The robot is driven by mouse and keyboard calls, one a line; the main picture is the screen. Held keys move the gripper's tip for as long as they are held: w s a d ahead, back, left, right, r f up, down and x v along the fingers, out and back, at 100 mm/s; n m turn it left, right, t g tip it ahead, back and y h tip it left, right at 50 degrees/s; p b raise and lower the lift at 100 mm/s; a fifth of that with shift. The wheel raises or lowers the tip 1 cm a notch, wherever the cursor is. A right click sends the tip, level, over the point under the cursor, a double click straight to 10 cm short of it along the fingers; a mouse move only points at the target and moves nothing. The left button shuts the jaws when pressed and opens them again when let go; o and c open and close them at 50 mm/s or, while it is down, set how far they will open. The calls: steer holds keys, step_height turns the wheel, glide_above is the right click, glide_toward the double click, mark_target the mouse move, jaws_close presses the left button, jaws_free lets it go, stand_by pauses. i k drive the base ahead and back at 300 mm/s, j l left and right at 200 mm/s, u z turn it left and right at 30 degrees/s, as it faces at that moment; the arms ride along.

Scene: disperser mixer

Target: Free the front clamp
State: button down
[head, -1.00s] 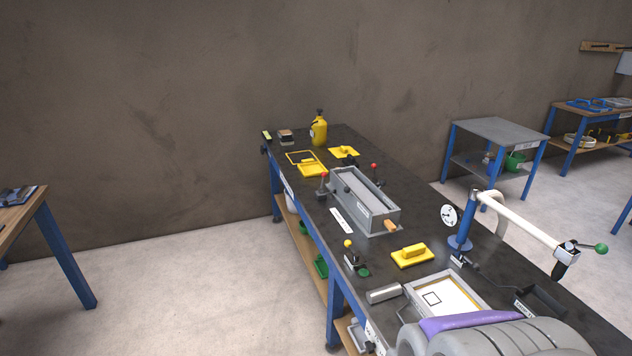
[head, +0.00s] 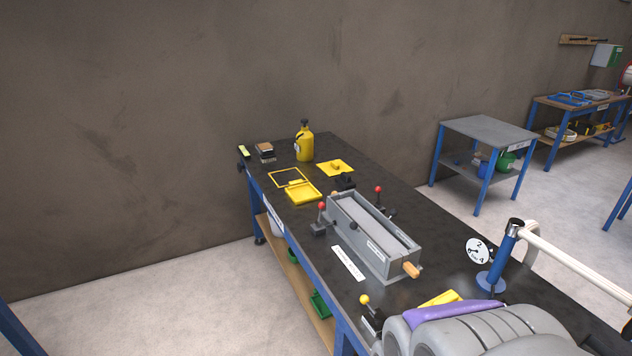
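A long grey box (head: 372,238) with a wooden handle (head: 411,269) at its near end sits on the dark bench top. One small clamp with a red knob (head: 321,207) stands at the box's left side, and another red-knobbed one (head: 378,190) stands at its right. A lever with a yellow knob (head: 365,299) stands nearer, at the bench's left edge, partly hidden. I cannot tell which of these is the front clamp, or whether any is locked. My gripper is not in view.
A blue post (head: 503,255) with a white arm and dial (head: 478,251) stands at the right. A grey rounded body with a purple strip covers the near bench. Floor is clear to the left.

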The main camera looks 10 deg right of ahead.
mark_target(321, 204)
steer(key=i+j, duration=0.2)
steer(key=i, duration=0.2)
steer(key=i+j+z, duration=0.1)
steer(key=i, duration=0.3)
steer(key=i+j, duration=0.35)
steer(key=i+z, duration=0.05)
